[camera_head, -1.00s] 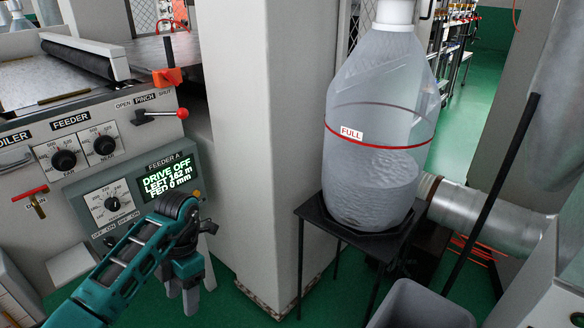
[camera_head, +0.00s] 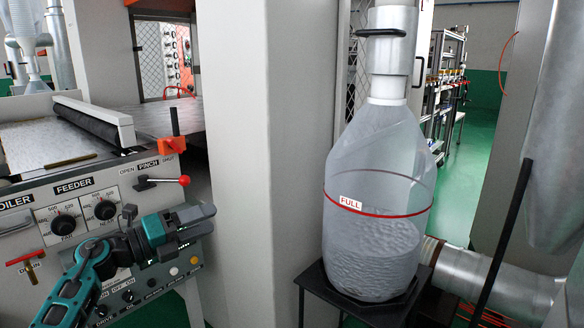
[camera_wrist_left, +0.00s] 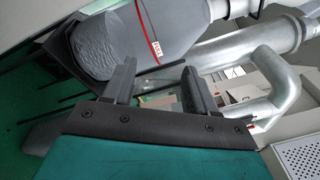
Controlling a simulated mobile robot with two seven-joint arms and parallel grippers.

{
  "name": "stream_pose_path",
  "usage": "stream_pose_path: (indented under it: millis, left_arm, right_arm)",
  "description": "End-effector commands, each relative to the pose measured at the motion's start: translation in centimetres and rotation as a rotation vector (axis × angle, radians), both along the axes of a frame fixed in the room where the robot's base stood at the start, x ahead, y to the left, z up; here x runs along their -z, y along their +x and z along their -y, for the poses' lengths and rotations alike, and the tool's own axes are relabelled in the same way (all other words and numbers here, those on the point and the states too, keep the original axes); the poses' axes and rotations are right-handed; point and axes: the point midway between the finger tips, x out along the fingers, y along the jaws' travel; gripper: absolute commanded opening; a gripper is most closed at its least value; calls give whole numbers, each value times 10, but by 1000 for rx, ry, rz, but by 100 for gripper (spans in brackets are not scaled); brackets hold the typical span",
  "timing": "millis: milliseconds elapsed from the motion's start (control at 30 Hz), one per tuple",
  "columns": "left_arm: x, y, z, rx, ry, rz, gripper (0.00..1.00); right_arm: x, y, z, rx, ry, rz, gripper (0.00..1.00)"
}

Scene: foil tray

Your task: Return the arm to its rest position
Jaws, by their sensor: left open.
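My left arm comes in from the lower left in the head view, with its teal links in front of the feeder panel. My left gripper (camera_head: 209,220) is pointed to the right, in front of the panel's lower part, and hides much of the feeder display. Its fingers are apart with nothing between them. In the left wrist view both fingers of the left gripper (camera_wrist_left: 158,72) stand apart and empty, with the clear bottle and silver ducts beyond them. My right gripper is in neither view.
The machine's feeder panel (camera_head: 136,200) with knobs and a red-tipped lever (camera_head: 183,180) is close to the arm. A pale column (camera_head: 265,150) stands to the right. Beyond it, a large clear bottle (camera_head: 372,240) marked FULL sits on a black stand (camera_head: 318,283). A silver duct (camera_head: 500,283) is at right.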

Motion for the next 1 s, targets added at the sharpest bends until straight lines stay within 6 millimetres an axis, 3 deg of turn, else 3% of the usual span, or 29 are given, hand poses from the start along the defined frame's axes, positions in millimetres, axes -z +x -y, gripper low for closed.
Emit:
stream_pose_path:
  millis: [100,200,367,500,733,767,800,1000]
  left_arm:
    - [-45,19,-28,-139,-338,-11,57]
    - [-67,34,-62,-255,-621,-64,57]
    - [-68,54,-118,-431,-1036,-224,57]
    - [-46,65,-150,-548,-1304,-393,57]
    - [3,71,-168,-692,-1608,-689,57]
    - [9,71,-169,-708,-1640,-731,57]
    - [30,64,-161,-723,-1636,-766,57]
    - [106,20,-126,-761,-1598,-884,57]
  right_arm:
    - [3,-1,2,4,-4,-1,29]
    - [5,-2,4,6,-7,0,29]
    - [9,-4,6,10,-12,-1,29]
    - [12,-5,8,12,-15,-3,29]
    - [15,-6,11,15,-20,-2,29]
    - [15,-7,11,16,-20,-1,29]
    - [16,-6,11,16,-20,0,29]
    - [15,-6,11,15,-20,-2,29]
